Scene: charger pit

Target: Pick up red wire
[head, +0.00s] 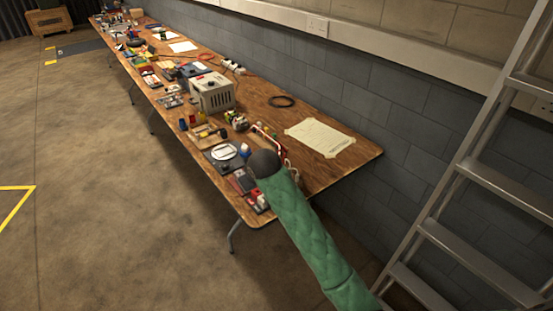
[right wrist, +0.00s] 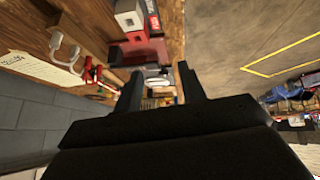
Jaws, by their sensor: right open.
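A red, wire-like item (head: 269,138) shows on the near end of the workbench, just behind the dark end of my right arm. A red item (right wrist: 92,72) also shows left of the fingers in the right wrist view. I cannot tell for certain which red item is the red wire. My right gripper (right wrist: 160,88) is open, with its two dark fingers apart and nothing seen between them. In the head view, my green-sleeved right arm reaches over the bench's near end and hides its own fingers. My left gripper is not in view.
The long wooden workbench (head: 352,158) is crowded with small items. A block wall runs behind. A metal ladder (head: 465,170) stands at right. The floor at left is clear.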

